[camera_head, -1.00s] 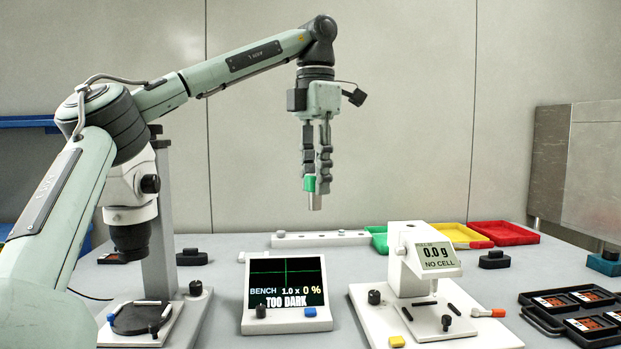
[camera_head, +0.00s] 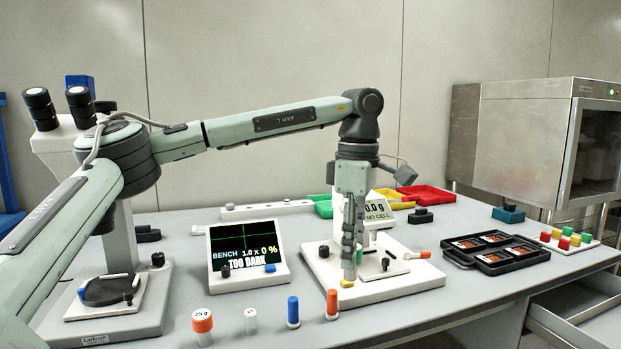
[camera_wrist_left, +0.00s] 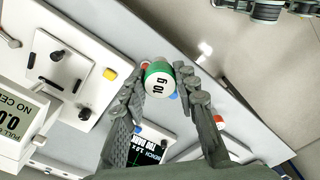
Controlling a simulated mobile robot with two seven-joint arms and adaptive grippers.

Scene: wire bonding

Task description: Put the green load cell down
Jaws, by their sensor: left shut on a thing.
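My left gripper (camera_head: 349,262) is shut on the green load cell, over the left front part of the white pull tester base (camera_head: 415,284). In the left wrist view the green load cell (camera_wrist_left: 158,88) sits between the fingertips, its white end marked 10 g facing the camera. In the head view the fingers mostly hide it. The tester display (camera_head: 378,210) reads 0.0 g and NO CELL. Dark finger-like parts (camera_wrist_left: 285,6), perhaps my right gripper, show at the wrist view's top right edge; their opening is unclear.
A bench display (camera_head: 247,250) reads TOO DARK. A black tray (camera_head: 495,252) lies right.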

